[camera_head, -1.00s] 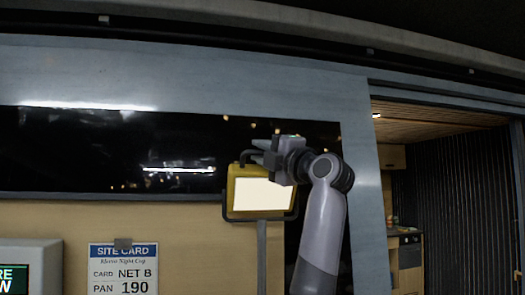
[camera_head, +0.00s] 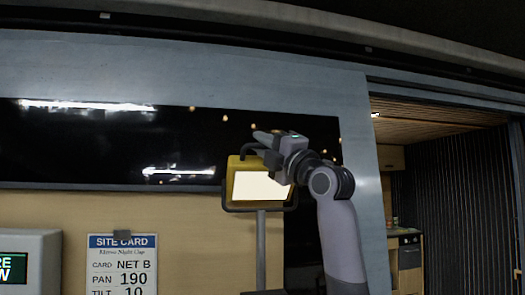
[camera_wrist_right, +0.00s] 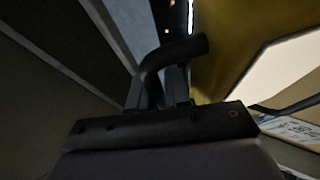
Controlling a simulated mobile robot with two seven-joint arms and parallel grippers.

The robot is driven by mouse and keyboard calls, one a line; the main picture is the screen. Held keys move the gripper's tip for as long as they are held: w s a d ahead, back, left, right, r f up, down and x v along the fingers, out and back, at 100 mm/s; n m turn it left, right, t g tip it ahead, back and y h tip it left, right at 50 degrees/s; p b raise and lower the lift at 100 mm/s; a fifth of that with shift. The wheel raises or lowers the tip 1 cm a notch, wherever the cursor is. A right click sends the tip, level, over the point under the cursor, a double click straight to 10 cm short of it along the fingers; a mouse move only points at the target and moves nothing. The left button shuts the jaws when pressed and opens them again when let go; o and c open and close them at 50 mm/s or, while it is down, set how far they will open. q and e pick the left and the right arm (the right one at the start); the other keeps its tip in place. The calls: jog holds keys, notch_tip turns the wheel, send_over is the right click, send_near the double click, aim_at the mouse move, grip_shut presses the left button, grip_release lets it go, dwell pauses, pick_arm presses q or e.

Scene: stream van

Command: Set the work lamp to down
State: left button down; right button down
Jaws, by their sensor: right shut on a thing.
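The work lamp (camera_head: 234,190) has a yellow housing around a lit white panel (camera_head: 258,186) and stands on a grey post in the middle of the head view. A dark bent handle (camera_head: 248,148) rises from its top. My right gripper (camera_head: 266,142) is at the lamp's top, shut on this handle. In the right wrist view the dark handle (camera_wrist_right: 168,56) runs between the fingers, with the yellow housing to its right. The fingertips are mostly hidden there. My left gripper is not in view.
A site card (camera_head: 122,265) hangs on the tan panel at lower left, beside a grey box (camera_head: 30,247) with a dark display. A dark glossy window (camera_head: 100,150) lies behind the lamp. An open doorway (camera_head: 450,180) is at right.

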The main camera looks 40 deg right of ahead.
jog(key=shift+s+a+f+n+t+y+b, duration=0.2)
jog(key=shift+s+f+n+t+y+b, duration=0.15)
jog(key=shift+n+t+y+b, duration=0.15)
jog(key=shift+s+a+f+n+t+y+b, duration=0.15)
jog(key=shift+s+f+n+t+y+b, duration=0.1)
jog(key=shift+f+n+t+y+b, duration=0.25)
jog(key=shift+s+a, duration=0.15)
jog(key=shift+s, duration=0.1)
jog(key=shift+f, duration=0.15)
jog(key=c, duration=1.4)
grip_release()
jog(key=shift+s, duration=0.1)
jog(key=shift+c, duration=0.2)
jog(key=b+v, duration=0.3)
jog(key=v, duration=0.4)
